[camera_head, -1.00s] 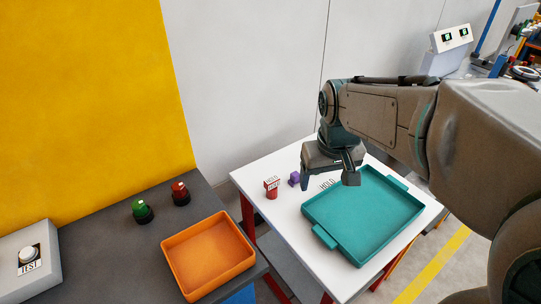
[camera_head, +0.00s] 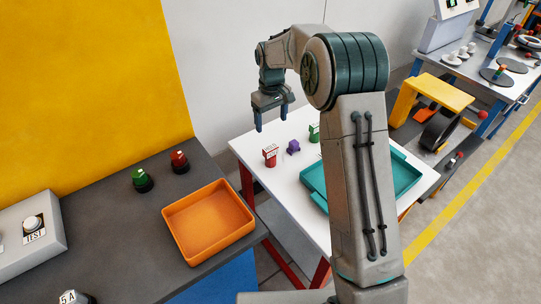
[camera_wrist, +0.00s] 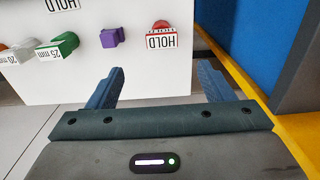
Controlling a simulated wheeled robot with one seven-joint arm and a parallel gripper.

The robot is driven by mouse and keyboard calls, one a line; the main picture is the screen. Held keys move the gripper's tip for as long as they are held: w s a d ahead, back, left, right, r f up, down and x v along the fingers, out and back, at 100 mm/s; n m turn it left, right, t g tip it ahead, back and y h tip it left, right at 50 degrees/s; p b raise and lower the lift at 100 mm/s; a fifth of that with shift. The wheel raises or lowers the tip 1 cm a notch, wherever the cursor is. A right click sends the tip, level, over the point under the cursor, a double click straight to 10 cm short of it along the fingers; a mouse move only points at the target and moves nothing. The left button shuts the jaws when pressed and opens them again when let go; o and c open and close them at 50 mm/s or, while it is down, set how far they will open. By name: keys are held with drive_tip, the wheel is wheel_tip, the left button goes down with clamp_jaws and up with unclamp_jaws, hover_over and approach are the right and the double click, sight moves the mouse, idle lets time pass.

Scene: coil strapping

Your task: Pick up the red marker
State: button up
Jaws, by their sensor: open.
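The red marker (camera_head: 270,157), with a white plate reading HOLD, stands on the white table near its left edge. In the wrist view the red marker (camera_wrist: 160,27) is near the top middle, beyond my fingertips and roughly centred between them. My gripper (camera_head: 271,121) is open and empty, above the red marker in the head view and apart from it. Both fingers of my gripper (camera_wrist: 158,72) show in the wrist view with nothing between them.
A purple piece (camera_head: 293,147) and a green one (camera_head: 314,134) stand right of the marker on the white table (camera_head: 262,183). A teal tray (camera_head: 401,177) is partly hidden by my arm. An orange tray (camera_head: 209,223) sits on the dark bench (camera_head: 110,230) at left.

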sight(270, 148)
wheel_tip(270, 148, down, 8)
drive_tip(key=shift+r+p, duration=0.2)
drive_tip(key=shift+p, duration=0.2)
drive_tip(key=shift+a+f+p, duration=0.15)
drive_tip(key=shift+f+p, duration=0.5)
drive_tip(key=shift+f, duration=1.95)
drive_tip(key=c, duration=1.1)
